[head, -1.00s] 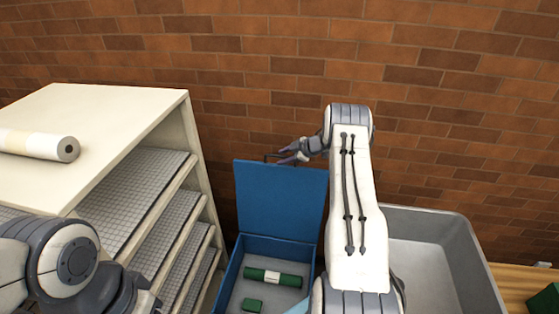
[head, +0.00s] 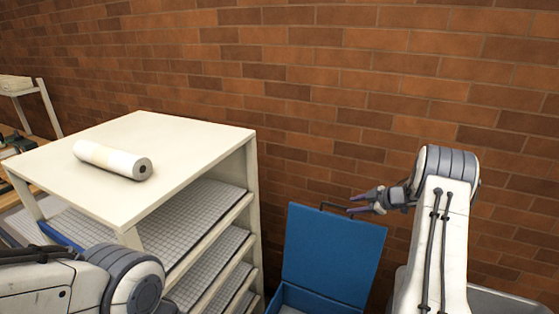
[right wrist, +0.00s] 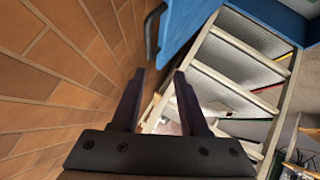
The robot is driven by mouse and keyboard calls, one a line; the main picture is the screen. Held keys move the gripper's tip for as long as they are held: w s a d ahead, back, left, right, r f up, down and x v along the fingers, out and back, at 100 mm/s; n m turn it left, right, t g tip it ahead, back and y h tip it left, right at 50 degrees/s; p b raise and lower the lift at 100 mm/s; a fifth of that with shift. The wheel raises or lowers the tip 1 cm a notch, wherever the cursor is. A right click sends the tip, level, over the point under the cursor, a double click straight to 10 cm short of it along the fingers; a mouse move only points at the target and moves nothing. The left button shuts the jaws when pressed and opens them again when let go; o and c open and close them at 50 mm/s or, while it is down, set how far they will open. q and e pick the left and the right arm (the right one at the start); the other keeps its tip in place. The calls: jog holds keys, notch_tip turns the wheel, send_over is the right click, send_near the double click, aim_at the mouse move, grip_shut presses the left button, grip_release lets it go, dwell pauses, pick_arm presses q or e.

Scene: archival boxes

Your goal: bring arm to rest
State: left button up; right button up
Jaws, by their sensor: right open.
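My right gripper (head: 355,204) is open beside the upper edge of the raised lid of a blue box (head: 333,255). The lid's dark handle (head: 334,206) is close to the fingertips; I cannot tell whether they touch. In the right wrist view the two dark fingers (right wrist: 159,74) are apart with nothing between them. The blue lid (right wrist: 186,24) and its handle (right wrist: 152,32) show just beyond the fingers there. My left arm enters at the lower left of the head view, but its gripper is out of the picture. The box's inside is mostly cut off below.
A cream shelf unit (head: 195,140) with grey mesh shelves stands left of the box. A white roll (head: 113,160) lies on its top. A brick wall (head: 300,90) runs close behind. A grey bin (head: 505,300) is partly visible at lower right, behind my right arm.

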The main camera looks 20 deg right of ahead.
jog(key=w+a+r+t+h+b, duration=0.1)
jog(key=w+a+r+h, duration=0.1)
jog(key=w+a+r, duration=0.55)
jog(key=s+a+r+m+h+b, duration=0.1)
jog(key=s+a+r+m, duration=0.1)
jog(key=a, duration=0.7)
jog(key=s+a+r+m+h+b, duration=0.1)
jog(key=s+a+r+m, duration=0.1)
jog(key=a, duration=0.8)
jog(key=s+a+m+g+b, duration=0.1)
jog(key=s+a+g, duration=0.1)
jog(key=s+a, duration=0.7)
jog(key=s+a+f+g, duration=0.2)
jog(key=s, duration=0.9)
jog(key=s+a+f+g+b, duration=0.1)
jog(key=s+a+f+g, duration=0.1)
jog(key=s, duration=0.9)
jog(key=s+a+f+g+y+b, duration=0.1)
jog(key=s+a+f+g, duration=0.1)
jog(key=s, duration=1)
jog(key=shift+a+g, duration=0.85)
jog(key=shift+g, duration=0.35)
